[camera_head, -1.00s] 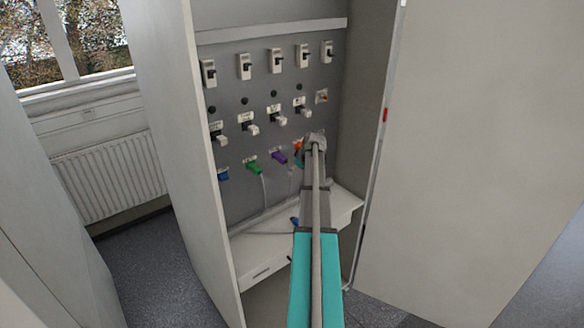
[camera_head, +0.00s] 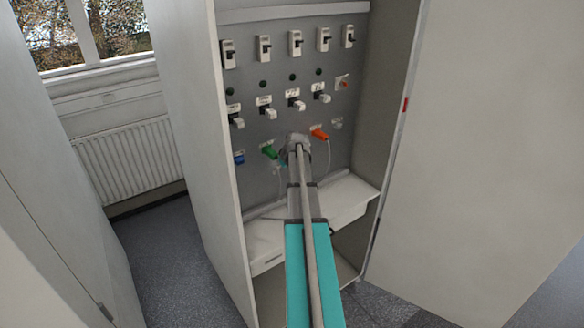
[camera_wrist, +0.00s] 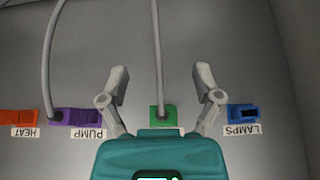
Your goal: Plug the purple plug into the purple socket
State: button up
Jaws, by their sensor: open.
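In the wrist view the purple plug (camera_wrist: 66,117) lies along the panel above the upside-down PUMP label, left of my gripper. A grey cable leaves its left end. It appears to be in the purple socket (camera_wrist: 92,116), though the join is hard to make out. My gripper (camera_wrist: 161,82) is open and empty, its fingers spread on either side of the green connector's cable. It is to the right of the purple plug and apart from it. In the head view my arm hides the purple plug and socket.
Beside the purple one are a green connector (camera_wrist: 164,111), a blue socket (camera_wrist: 243,112) with no cable visible and an orange connector (camera_head: 319,134). Switches (camera_head: 295,43) line the panel above. A white shelf (camera_head: 345,202) lies below; cabinet walls (camera_head: 208,150) flank the panel.

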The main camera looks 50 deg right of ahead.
jog(key=w+a+r+p, duration=0.1)
jog(key=a, duration=0.5)
jog(key=w+a+r+p, duration=0.1)
jog(key=w+a, duration=0.1)
jog(key=a, duration=0.4)
jog(key=shift+w+a+r, duration=0.2)
jog(key=shift+w+r, duration=0.1)
jog(key=shift+s, duration=0.1)
dwell(0.3)
